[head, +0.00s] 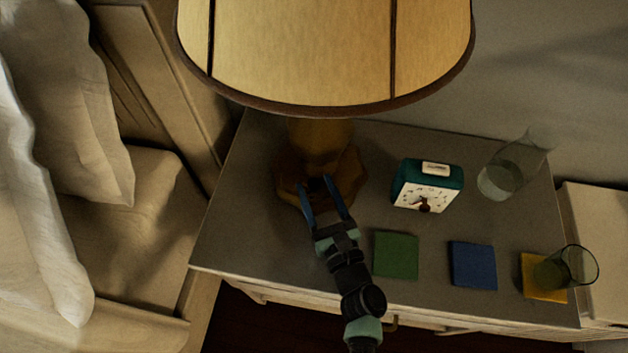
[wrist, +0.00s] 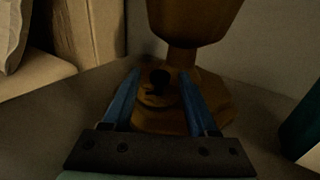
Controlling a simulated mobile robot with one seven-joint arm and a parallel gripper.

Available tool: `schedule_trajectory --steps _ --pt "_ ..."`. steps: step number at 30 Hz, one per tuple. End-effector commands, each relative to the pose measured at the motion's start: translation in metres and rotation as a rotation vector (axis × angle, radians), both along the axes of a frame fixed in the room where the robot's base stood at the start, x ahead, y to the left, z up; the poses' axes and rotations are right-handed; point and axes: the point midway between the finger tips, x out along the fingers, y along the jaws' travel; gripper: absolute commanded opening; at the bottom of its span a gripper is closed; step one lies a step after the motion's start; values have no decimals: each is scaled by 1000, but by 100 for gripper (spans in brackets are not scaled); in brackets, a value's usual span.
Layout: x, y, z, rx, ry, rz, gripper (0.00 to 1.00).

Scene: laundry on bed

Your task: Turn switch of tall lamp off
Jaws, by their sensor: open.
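The tall lamp has a wide tan shade (head: 300,50) with dark trim and a brown wooden base (head: 290,165) standing on the nightstand. In the wrist view the lamp base (wrist: 195,20) fills the upper middle, with a dark round knob (wrist: 160,77), seemingly the switch, low on its front. My gripper (head: 323,185) is open at the front of the base, and its blue fingers also show in the wrist view (wrist: 160,85). The knob appears between the fingertips; I cannot tell whether they touch it. In the head view the knob is not discernible.
The nightstand (head: 235,225) also holds a teal alarm clock (head: 428,187), a tilted-looking glass carafe (head: 512,168), green (head: 396,255), blue (head: 473,265) and yellow (head: 535,285) squares, and a green glass (head: 570,267). A bed with pillows (head: 75,120) is at left.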

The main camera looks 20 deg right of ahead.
Motion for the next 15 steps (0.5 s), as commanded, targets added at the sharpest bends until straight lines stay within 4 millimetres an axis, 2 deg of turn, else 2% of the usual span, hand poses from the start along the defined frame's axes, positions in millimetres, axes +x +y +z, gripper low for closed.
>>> schedule_trajectory --steps 6,15 --pt "17 -1 0 -1 0 0 59" --pt "19 -2 0 -1 0 0 59"
